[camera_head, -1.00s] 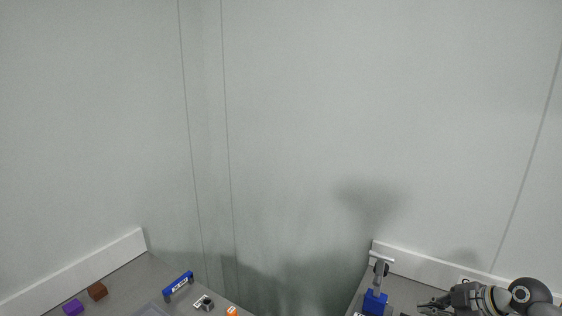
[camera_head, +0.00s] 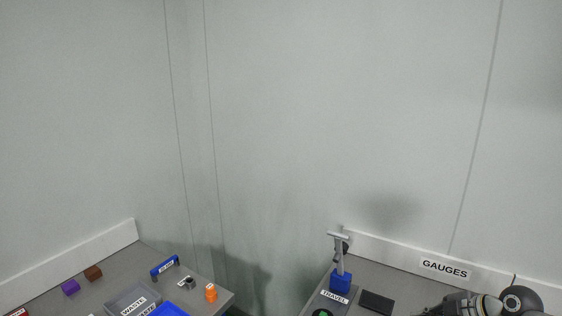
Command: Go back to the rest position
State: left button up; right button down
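My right arm shows at the lower right of the head view, with its gripper (camera_head: 428,311) at the bottom edge, over the right bench. The gripper is small and cut by the frame edge, so I cannot tell whether it is open or shut. I see nothing in it. My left gripper is out of view.
The right bench holds a blue stand (camera_head: 341,281), a black pad (camera_head: 377,302) and a GAUGES sign (camera_head: 445,268). The left bench holds a WASTE bin (camera_head: 119,298), an orange bottle (camera_head: 211,293), a brown block (camera_head: 93,273) and a purple block (camera_head: 71,287). A gap separates the benches.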

jog(key=s+a+f+m+g+h, duration=0.1)
jog(key=s+a+f+m+g, duration=0.25)
jog(key=s+a+f, duration=1.05)
jog(key=s+a+r+m+h, duration=0.1)
jog(key=s+r+m+h, duration=0.1)
jog(key=s+m, duration=0.55)
jog(key=s+a+r+m+h, duration=0.1)
jog(key=s+r+m+h, duration=0.2)
jog(key=s, duration=0.7)
notch_tip(320, 180, down, 31)
jog(key=s+b, duration=0.1)
jog(key=b, duration=0.4)
pick_arm(q)
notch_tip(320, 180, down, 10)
jog(key=b, duration=0.5)
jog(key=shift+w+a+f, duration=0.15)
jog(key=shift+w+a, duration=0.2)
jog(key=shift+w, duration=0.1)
pick_arm(e)
jog(key=s+d+f+g, duration=0.1)
jog(key=s+d+f, duration=0.1)
jog(key=s+f, duration=0.6)
jog(key=s+d+f+g, duration=0.1)
jog(key=s+f, duration=0.8)
jog(key=f, duration=0.5)
jog(key=shift+s+d+m, duration=0.25)
jog(key=shift+d+m, duration=0.05)
jog(key=shift+d, duration=0.1)
